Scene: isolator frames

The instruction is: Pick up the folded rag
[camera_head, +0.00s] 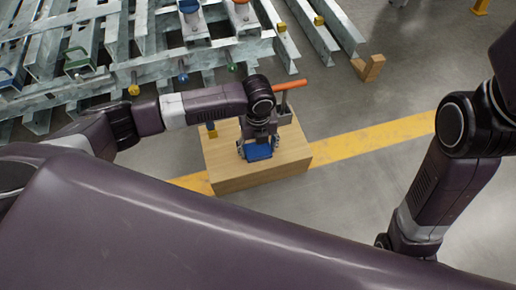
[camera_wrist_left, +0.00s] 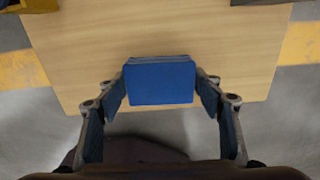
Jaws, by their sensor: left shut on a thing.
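The folded rag is a blue, flat-topped block of cloth (camera_head: 258,152) near the front edge of a light wooden box (camera_head: 226,178). In the left wrist view the rag (camera_wrist_left: 160,82) sits between the two fingers, over the edge of the wooden top (camera_wrist_left: 230,50). My left gripper (camera_head: 258,148) points down at the rag and is shut on it; the gripper also shows in the left wrist view (camera_wrist_left: 161,88). I cannot tell whether the rag touches the wood. My right arm shows at the right, but its gripper is out of view.
An orange-handled tool (camera_head: 290,85) and a small yellow-and-blue item (camera_head: 211,129) are at the box's back. Galvanized steel frames (camera_head: 130,70) with coloured clamps fill the back left. A wooden block (camera_head: 369,67) lies at the back right. A yellow floor line (camera_head: 370,138) runs past the box; the floor right is clear.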

